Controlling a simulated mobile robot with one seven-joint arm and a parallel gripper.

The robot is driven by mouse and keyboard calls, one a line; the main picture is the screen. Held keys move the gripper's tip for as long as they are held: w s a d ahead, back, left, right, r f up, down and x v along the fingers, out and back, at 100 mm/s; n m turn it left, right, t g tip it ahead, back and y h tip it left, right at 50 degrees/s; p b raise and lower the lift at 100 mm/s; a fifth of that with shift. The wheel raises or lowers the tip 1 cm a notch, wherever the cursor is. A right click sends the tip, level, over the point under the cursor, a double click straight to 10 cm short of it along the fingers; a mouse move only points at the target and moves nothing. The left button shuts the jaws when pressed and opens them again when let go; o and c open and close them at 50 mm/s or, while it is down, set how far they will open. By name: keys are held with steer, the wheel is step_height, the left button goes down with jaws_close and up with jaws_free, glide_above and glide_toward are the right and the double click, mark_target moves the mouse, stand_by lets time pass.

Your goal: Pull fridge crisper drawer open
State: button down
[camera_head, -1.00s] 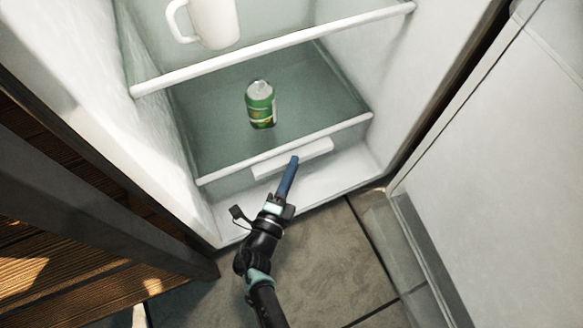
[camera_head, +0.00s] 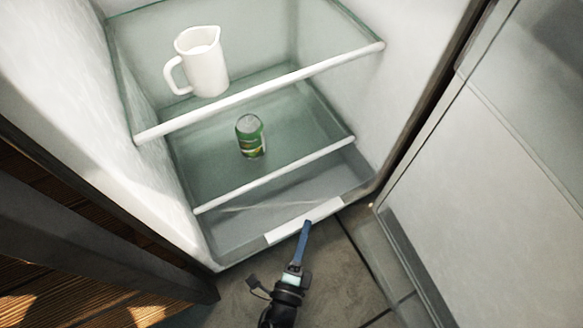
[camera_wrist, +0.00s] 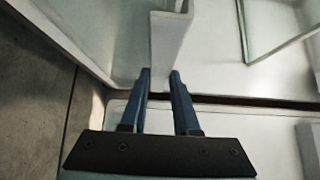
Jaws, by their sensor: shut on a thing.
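The crisper drawer (camera_head: 240,232) is a clear bin at the bottom of the fridge, under the lowest glass shelf. The drawer's inside looks empty from the body camera.
A green can (camera_head: 250,137) stands on the lower shelf and a white pitcher (camera_head: 203,65) on the upper shelf. The open fridge door (camera_head: 490,190) is at the right. Tiled floor (camera_head: 345,290) lies in front.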

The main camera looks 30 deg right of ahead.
steer(key=s+p, duration=0.1)
steer(key=s, duration=0.5)
steer(key=shift+s+f, duration=0.25)
steer(key=shift+f, duration=0.1)
steer(key=c, duration=0.7)
jaws_free()
steer(key=shift+r, duration=0.1)
steer(key=shift+w, duration=0.1)
steer(key=p+v, duration=0.2)
steer(key=v, duration=1.1)
